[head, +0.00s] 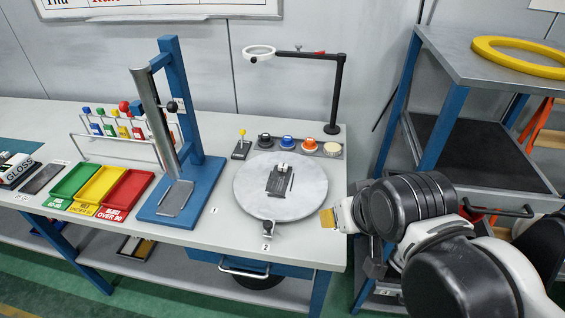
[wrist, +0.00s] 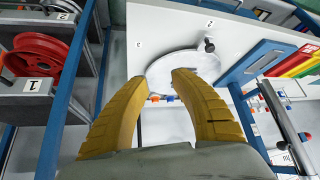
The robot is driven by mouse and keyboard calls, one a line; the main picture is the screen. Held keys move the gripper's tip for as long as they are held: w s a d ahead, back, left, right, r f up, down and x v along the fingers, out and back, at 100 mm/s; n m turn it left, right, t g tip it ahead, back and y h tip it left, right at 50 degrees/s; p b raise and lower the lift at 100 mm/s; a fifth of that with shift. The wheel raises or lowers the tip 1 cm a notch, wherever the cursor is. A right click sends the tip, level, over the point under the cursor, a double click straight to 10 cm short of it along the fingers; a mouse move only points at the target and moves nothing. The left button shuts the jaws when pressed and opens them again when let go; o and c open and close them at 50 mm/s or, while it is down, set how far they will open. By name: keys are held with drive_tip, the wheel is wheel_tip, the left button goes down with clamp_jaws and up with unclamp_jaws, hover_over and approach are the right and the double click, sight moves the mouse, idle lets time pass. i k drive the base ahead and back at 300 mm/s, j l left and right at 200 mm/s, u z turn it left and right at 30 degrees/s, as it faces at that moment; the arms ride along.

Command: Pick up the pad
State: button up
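No label marks which thing is the pad. A dark grey flat piece (head: 279,181) with small white parts on it lies on the round pale disc (head: 308,195) on the bench. Behind the disc, a grey strip holds a row of round pieces: black (head: 264,140), blue (head: 287,142), orange (head: 309,145) and cream (head: 331,149). My gripper (head: 327,218) is right of the disc, near the bench's right edge. In the wrist view my gripper (wrist: 170,76) has its yellow fingers apart with nothing held between them. The disc (wrist: 203,63) shows beyond them.
A magnifier lamp (head: 337,90) stands behind the row. A blue press (head: 205,170) and green, yellow and red trays (head: 127,193) are on the left. A blue-framed shelf (head: 455,105) with a yellow ring (head: 520,57) stands right. A small clamp (head: 268,228) sits at the disc's front.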

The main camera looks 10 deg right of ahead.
sight(287, 144)
drive_tip(key=i+j+z, duration=0.55)
drive_tip(key=j+z, duration=0.15)
